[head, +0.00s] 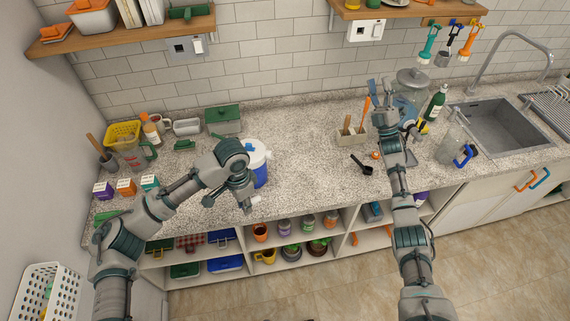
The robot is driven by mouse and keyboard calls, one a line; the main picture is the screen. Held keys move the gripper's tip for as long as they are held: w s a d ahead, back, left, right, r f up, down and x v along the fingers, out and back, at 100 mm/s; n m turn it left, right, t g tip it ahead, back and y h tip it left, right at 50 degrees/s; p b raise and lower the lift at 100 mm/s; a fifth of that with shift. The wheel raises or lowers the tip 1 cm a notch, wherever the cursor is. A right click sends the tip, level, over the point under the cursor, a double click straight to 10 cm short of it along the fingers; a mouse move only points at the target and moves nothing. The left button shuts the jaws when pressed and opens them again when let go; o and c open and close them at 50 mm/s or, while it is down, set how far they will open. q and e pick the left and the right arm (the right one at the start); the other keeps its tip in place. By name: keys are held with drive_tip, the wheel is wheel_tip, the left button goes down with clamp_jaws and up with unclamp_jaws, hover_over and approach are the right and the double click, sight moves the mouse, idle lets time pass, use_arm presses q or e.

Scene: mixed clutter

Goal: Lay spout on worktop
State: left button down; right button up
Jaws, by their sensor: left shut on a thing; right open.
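The worktop (310,163) is a pale speckled counter along the tiled wall. My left gripper (247,203) points down near the worktop's front edge, in front of a blue and white container (261,172). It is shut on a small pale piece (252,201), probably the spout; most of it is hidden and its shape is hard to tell. I cannot tell whether the piece touches the worktop. My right gripper (380,88) is open at the back right, close to a glass jar (412,85) and a utensil holder.
The utensil holder (351,137) and a black ladle (361,164) are right of centre. A green bottle (436,103), a clear jug (450,148) and the sink (495,125) are further right. Boxes, a yellow basket (122,133) and cups crowd the left. The middle worktop is clear.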

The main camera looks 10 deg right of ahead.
drive_tip(key=s+a+f+n+g+y, duration=0.1)
drive_tip(key=s+a+n+g+y, duration=0.2)
drive_tip(key=a+n+g+y, duration=1.65)
use_arm(q)
drive_tip(key=shift+a, duration=0.1)
use_arm(e)
drive_tip(key=s+a+f+n+g+h, duration=0.4)
drive_tip(key=s+a+f+n+h, duration=0.1)
drive_tip(key=a+f+n, duration=0.1)
drive_tip(key=s+a+f+n+g+h, duration=0.5)
drive_tip(key=a+f+n+h, duration=0.1)
drive_tip(key=a, duration=0.3)
drive_tip(key=s+a+f+n+g+h, duration=0.5)
drive_tip(key=a+f+n, duration=0.1)
drive_tip(key=a+n, duration=0.1)
drive_tip(key=shift+s+a+f+n+g+h, duration=0.15)
drive_tip(key=shift+s+f+n+g+h, duration=0.1)
drive_tip(key=shift+h, duration=0.1)
drive_tip(key=shift+r, duration=0.1)
clamp_jaws()
use_arm(q)
drive_tip(key=c, duration=1)
unclamp_jaws()
